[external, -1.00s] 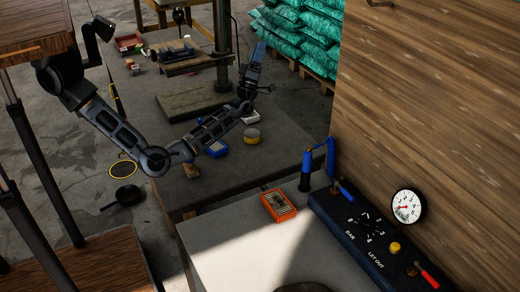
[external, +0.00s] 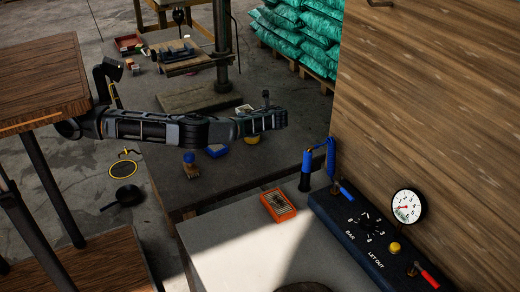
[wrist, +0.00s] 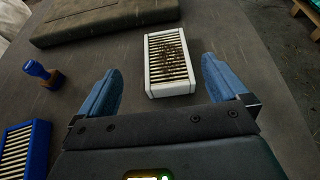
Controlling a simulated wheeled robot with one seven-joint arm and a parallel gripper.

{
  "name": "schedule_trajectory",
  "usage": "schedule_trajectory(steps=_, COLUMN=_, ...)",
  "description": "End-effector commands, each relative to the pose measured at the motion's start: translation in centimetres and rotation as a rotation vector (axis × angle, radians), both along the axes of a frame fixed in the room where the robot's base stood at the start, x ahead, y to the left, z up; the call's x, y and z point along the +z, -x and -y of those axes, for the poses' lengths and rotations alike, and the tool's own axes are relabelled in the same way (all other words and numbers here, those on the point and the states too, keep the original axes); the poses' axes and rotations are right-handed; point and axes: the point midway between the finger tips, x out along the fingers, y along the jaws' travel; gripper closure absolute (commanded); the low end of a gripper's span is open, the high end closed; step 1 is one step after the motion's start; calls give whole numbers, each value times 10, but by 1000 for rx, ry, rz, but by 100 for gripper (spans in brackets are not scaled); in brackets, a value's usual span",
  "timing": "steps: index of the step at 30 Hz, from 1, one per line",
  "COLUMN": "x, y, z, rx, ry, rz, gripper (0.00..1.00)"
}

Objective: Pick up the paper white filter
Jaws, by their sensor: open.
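The white paper filter (wrist: 168,62) is a rectangular white frame with dark-specked pleats, lying flat on the dark table. It is ahead of and between my open fingers in the wrist view, with clear space on both sides. My gripper (wrist: 161,72) is open and empty, its two blue fingers pointing toward the filter; contact is not visible. In the external view my gripper (external: 281,118) is above the table, and only a small pale part of the filter (external: 244,107) shows behind my arm.
A yellow tin (external: 252,139) is partly hidden below my arm. An orange filter (external: 278,205) lies on the nearer pale bench.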

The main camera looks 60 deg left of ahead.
Motion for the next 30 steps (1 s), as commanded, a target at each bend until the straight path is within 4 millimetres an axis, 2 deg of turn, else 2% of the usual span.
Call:
schedule_trajectory(steps=18, x=-30, y=-6, z=-65, rx=0, ry=-3, rz=-3, gripper=0)
schedule_trajectory(steps=26, x=-31, y=-6, z=-69, rx=-2, ry=-4, rz=-3, gripper=0)
schedule_trajectory(steps=30, x=-31, y=-6, z=-69, rx=-2, ry=-4, rz=-3, gripper=11)
